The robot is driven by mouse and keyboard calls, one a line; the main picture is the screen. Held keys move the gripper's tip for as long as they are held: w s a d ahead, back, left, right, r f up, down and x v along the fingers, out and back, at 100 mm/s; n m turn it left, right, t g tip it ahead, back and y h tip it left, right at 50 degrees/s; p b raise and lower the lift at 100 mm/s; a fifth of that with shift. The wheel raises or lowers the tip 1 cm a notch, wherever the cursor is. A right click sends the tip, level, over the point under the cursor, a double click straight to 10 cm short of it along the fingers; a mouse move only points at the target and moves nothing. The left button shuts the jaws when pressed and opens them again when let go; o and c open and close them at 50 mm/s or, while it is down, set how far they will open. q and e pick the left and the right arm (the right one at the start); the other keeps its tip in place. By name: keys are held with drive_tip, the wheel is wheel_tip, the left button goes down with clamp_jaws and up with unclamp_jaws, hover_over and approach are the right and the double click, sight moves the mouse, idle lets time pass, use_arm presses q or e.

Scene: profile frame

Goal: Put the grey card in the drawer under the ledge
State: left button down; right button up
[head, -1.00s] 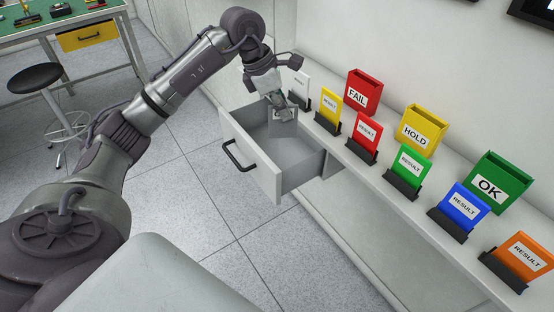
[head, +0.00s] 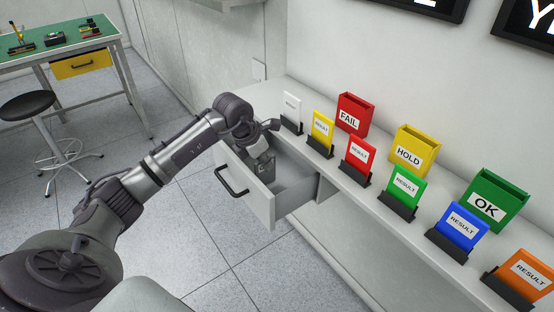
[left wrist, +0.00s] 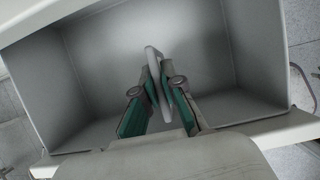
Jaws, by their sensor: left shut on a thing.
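The drawer (head: 258,205) under the white ledge (head: 415,228) is pulled open, with its dark handle facing out. My left gripper (head: 263,170) reaches down into the drawer. In the left wrist view my left gripper (left wrist: 158,88) is shut on the thin grey card (left wrist: 154,58), seen nearly edge-on between the green-padded fingers. The card stands up inside the grey drawer box (left wrist: 215,60). Whether its lower edge touches the drawer floor I cannot tell. In the head view the card is largely hidden by the gripper and drawer front. My right gripper is not in view.
Several coloured RESULT cards stand in dark holders along the ledge, from white (head: 291,108) to orange (head: 525,272). Behind them are the FAIL box (head: 354,112), HOLD box (head: 414,148) and OK box (head: 496,200). A stool (head: 30,106) and green-topped bench (head: 60,40) stand far left.

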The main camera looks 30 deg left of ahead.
sight(274, 155)
use_arm(q)
drive_tip(key=shift+w+d, duration=0.2)
drive_tip(key=shift+w, duration=0.15)
drive_tip(key=w, duration=0.1)
drive_tip(key=w+d+p, duration=0.1)
drive_tip(key=w, duration=0.1)
drive_tip(key=shift+d+f, duration=0.2)
drive_tip(key=shift+f, duration=0.45)
drive_tip(key=shift+a, duration=0.15)
drive_tip(key=shift+f, duration=0.15)
drive_tip(key=c, duration=1.3)
unclamp_jaws()
